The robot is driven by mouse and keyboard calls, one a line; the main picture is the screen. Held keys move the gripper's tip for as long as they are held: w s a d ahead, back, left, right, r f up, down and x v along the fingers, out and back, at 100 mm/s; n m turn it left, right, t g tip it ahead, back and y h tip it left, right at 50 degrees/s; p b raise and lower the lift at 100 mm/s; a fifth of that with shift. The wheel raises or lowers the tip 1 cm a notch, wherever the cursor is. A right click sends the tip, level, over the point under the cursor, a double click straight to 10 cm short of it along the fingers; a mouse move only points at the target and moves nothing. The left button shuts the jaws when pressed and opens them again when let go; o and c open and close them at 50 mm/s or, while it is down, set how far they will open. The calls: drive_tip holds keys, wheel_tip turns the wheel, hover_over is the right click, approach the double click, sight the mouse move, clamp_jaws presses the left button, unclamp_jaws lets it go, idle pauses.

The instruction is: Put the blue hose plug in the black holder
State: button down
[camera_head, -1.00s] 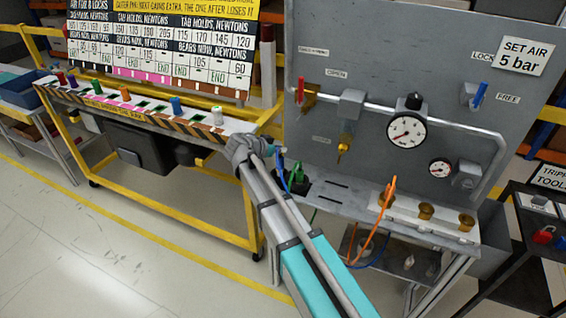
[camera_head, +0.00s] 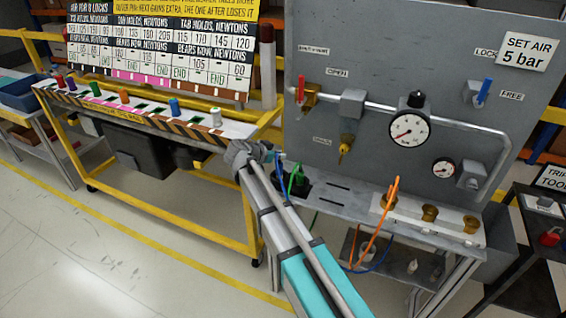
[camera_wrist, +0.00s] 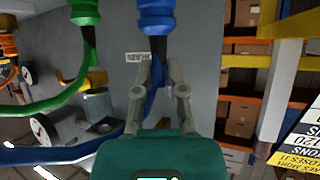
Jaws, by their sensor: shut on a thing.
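The blue hose plug (camera_wrist: 156,16) is at the top edge of the wrist view, its blue hose running back between my fingers. My gripper (camera_wrist: 160,68) is shut on it at the hose end. In the head view my gripper (camera_head: 264,152) is at the left end of the grey bench, with a little blue (camera_head: 279,158) showing beside it. The black holder (camera_head: 322,190) lies on the bench just right of and below my gripper. A green hose plug (camera_head: 298,186) stands at the holder. The blue plug's far end is cut off, so its contact with the holder cannot be told.
The green plug (camera_wrist: 85,12) and its looping hose are close beside the blue plug in the wrist view. An orange hose (camera_head: 382,225) rises from the bench further right. A grey panel (camera_head: 330,75) with pipe, valves and gauges (camera_head: 408,130) stands behind. The striped rack (camera_head: 150,115) is left.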

drive_tip(key=shift+f+b, duration=0.3)
drive_tip(key=shift+f, duration=0.45)
drive_tip(key=c, duration=0.7)
unclamp_jaws()
drive_tip(key=shift+s+a+r+p, duration=0.3)
drive_tip(key=shift+s+r+p, duration=0.05)
drive_tip(key=shift+r, duration=0.15)
drive_tip(key=p+v, duration=0.5)
drive_tip(key=v, duration=0.5)
drive_tip(key=shift+s+a, duration=0.3)
drive_tip(key=shift+d, duration=0.1)
